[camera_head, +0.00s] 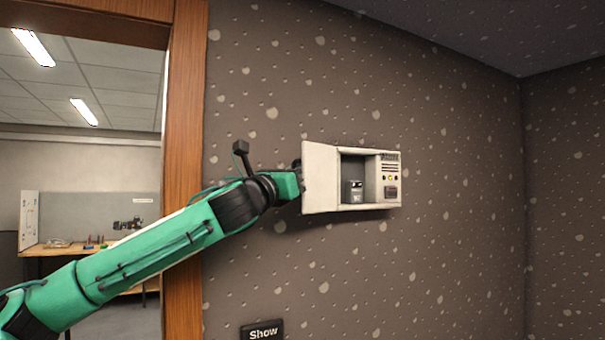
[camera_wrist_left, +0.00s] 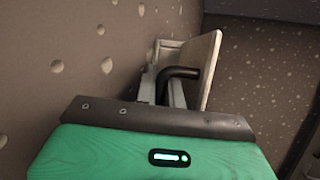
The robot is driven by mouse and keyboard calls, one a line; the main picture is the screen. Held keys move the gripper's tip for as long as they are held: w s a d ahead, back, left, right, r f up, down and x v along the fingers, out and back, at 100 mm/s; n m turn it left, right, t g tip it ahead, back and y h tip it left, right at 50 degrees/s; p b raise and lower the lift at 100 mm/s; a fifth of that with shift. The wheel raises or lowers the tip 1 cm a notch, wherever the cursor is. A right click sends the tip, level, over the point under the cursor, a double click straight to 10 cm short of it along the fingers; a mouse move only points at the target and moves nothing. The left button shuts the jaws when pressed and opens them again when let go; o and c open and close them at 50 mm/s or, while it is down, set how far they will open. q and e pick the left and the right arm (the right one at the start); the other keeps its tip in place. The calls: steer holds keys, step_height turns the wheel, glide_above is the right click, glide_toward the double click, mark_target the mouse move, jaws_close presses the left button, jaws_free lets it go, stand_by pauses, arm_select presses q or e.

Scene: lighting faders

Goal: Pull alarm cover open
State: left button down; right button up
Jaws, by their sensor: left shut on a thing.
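The alarm box (camera_head: 377,206) is a pale cabinet on the speckled wall. Its cover (camera_head: 320,178) stands open, swung out at the box's left side, and the inside shows a grey unit (camera_head: 354,191). My left gripper (camera_head: 297,168) is at the outer face of the cover, its fingertips mostly hidden in the head view. In the left wrist view, my left gripper (camera_wrist_left: 164,90) is shut on the dark bent handle (camera_wrist_left: 181,72) of the cover (camera_wrist_left: 208,70). My right gripper is not in view.
A wooden door frame (camera_head: 184,150) stands left of the box, behind my left arm. Through it is a room with a workbench (camera_head: 50,251). A dark "Show" sign (camera_head: 262,331) is low on the wall. The wall right of the box is clear.

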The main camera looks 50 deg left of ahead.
arm_select(q)
steer(key=shift+w+a+m+h, duration=0.1)
steer(key=shift+a+m+h, duration=0.3)
steer(key=shift+h, duration=0.4)
steer(key=c, duration=1.8)
jaws_free()
steer(key=shift+w, duration=0.1)
steer(key=shift+f, duration=0.1)
steer(key=b+v, duration=0.8)
steer(key=v, duration=0.5)
steer(key=shift+s+f, duration=0.3)
